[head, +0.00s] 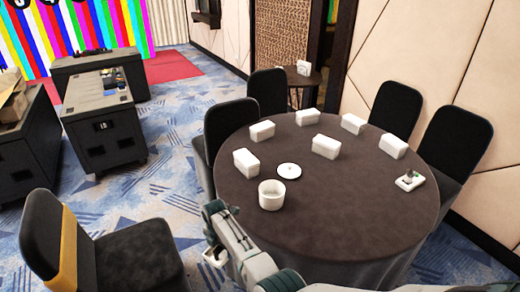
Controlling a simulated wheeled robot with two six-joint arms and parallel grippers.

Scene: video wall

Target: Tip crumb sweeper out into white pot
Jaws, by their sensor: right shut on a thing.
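The white pot (271,196) stands upright and open-topped near the front edge of the round table. A flat white lid (289,171) with a small dark knob lies just behind it. My right gripper (215,222) is at the table's left front edge, to the left of and nearer than the pot. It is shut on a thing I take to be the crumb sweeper. A small pale part shows beside the gripper, but the sweeper's shape, tilt and contents cannot be made out. My left gripper is out of view.
The round dark-clothed table (330,235) bears several white boxes (262,131) behind the pot. A small white item with a dark and green top (409,181) lies at the right. Black chairs (267,92) ring the table; another chair (90,250) stands front left.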

